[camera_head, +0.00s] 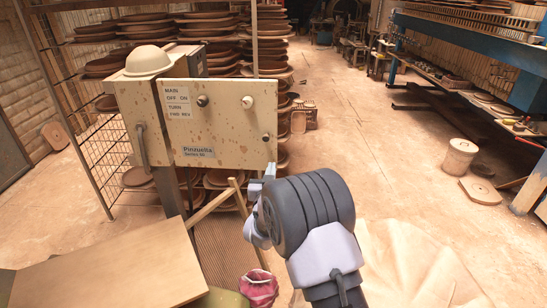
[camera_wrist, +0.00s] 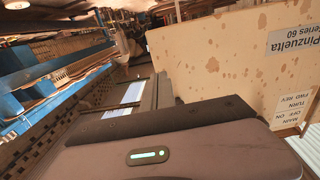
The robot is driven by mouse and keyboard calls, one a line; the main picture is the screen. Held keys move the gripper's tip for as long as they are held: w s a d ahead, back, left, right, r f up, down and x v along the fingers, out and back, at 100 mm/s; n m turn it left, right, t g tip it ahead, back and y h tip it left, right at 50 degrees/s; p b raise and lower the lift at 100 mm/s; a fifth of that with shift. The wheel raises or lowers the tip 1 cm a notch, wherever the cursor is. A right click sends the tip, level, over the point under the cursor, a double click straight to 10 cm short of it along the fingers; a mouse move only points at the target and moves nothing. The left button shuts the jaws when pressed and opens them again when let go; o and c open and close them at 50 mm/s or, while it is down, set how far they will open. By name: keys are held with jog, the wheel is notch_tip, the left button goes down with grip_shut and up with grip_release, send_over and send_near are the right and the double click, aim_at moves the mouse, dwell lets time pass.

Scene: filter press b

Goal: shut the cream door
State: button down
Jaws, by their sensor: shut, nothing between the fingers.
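The cream door (camera_head: 225,120) is a speckled, rust-spotted panel with labels, small knobs and a "Pinzuelta" plate. It stands out to the right of its cream control box (camera_head: 130,108) and looks open; the exact angle is hard to judge. My gripper (camera_head: 268,173) is shut and empty, close to the door's lower right corner. In the wrist view the door (camera_wrist: 225,62) appears upside down at the upper right, beside the dark fingers (camera_wrist: 150,92). I cannot tell whether they touch it. The inside of the box is mostly hidden behind the door.
A rack of brown clay pieces (camera_head: 120,40) stands behind the box. A wooden board (camera_head: 110,265) lies at the front left. A blue machine (camera_head: 470,50) stands at the right, with a pale bucket (camera_head: 460,158) near it. The middle floor is open.

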aim_at(274, 155)
jog(key=w+p, duration=0.1)
jog(key=w, duration=0.4)
jog(key=shift+d, duration=0.15)
jog(key=shift+r, duration=0.1)
jog(key=shift+w, duration=0.1)
